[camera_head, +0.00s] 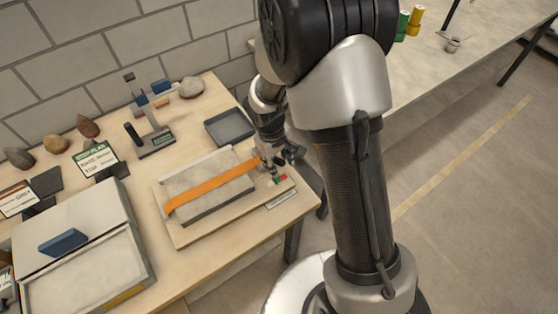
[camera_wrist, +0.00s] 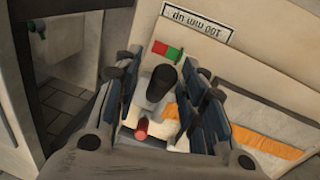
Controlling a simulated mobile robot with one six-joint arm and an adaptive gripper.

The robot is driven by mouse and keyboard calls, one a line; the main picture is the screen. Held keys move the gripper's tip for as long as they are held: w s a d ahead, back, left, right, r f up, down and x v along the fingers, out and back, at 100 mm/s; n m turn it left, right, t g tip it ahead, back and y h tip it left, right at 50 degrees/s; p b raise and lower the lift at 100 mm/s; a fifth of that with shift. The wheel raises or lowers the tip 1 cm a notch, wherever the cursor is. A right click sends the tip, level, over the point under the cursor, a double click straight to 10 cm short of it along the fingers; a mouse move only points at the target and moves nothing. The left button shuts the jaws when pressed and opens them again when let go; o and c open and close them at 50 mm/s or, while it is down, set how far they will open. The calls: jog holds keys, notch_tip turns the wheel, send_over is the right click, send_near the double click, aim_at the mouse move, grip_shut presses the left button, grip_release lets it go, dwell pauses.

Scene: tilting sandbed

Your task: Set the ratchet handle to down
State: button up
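The ratchet handle (camera_wrist: 160,82) shows in the wrist view as a grey lever with a black rounded grip. My gripper (camera_wrist: 165,98) has its blue-padded fingers on either side of the handle, with gaps visible, so it looks open. In the head view my gripper (camera_head: 279,157) is at the right end of the sandbed board (camera_head: 180,236), over the ratchet, and mostly hides the handle. Red and green marks (camera_wrist: 166,51) lie beside the handle, with a printed label (camera_wrist: 196,22) beyond. A small red cylinder (camera_wrist: 141,129) sits below the grip. I cannot tell the handle's setting.
An orange strap (camera_head: 212,188) crosses the grey slab on the board. A dark tray (camera_head: 230,126) lies behind it. A stand (camera_head: 155,138), stones (camera_head: 87,126) and a large shallow box (camera_head: 90,275) occupy the left. The table's right edge is close to my gripper.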

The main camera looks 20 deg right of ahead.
grip_shut()
dwell(0.6)
